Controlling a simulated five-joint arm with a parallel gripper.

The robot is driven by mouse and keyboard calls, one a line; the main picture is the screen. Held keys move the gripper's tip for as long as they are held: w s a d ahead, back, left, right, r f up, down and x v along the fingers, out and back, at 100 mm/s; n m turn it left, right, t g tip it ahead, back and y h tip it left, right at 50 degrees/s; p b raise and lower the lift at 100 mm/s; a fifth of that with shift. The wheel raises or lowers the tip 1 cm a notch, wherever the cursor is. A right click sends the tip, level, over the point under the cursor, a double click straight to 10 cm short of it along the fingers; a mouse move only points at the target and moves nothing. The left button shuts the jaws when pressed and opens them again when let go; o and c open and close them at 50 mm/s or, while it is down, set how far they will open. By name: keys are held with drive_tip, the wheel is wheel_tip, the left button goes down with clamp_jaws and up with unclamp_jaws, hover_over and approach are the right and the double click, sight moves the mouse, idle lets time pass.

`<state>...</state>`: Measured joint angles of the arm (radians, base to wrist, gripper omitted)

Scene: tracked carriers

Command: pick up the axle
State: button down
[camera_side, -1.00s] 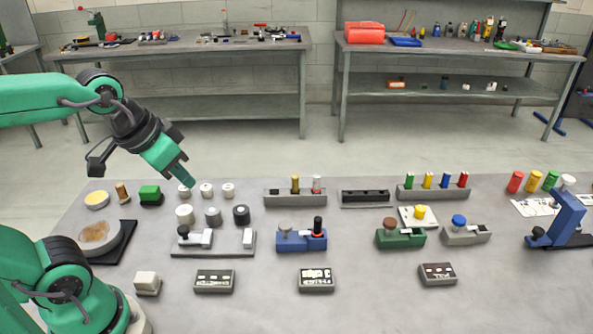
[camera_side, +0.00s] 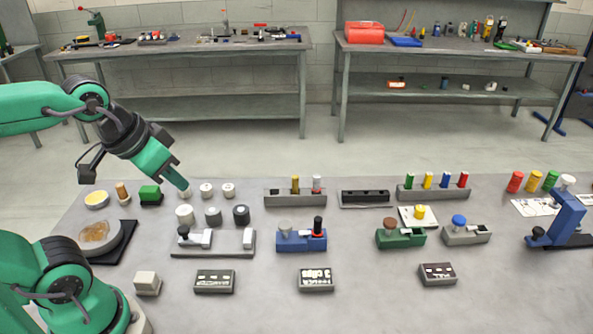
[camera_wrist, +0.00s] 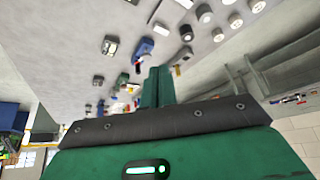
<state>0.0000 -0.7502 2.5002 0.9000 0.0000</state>
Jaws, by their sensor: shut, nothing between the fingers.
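I cannot tell which of the parts on the table is the axle; several small upright pieces could be it. My gripper (camera_side: 184,189) is shut and empty, pointing down and right at the back left of the table, in front of a small white cylinder that it partly hides. Its green fingers lie together in the wrist view (camera_wrist: 158,88). Upright pieces include a brown peg (camera_side: 122,191) left of my gripper, yellow (camera_side: 295,185) and white-and-red (camera_side: 317,186) pegs in a grey holder, and a row of coloured pegs (camera_side: 428,180) in another holder.
White cylinders (camera_side: 207,190) and dark ones (camera_side: 241,214) stand right of my gripper. Fixtures (camera_side: 213,247) and a blue one (camera_side: 301,240) fill the middle. The front right of the table is clear.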

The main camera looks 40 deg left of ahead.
idle(0.3)
drive_tip(key=c, duration=1.3)
unclamp_jaws()
drive_tip(key=shift+o, duration=0.2)
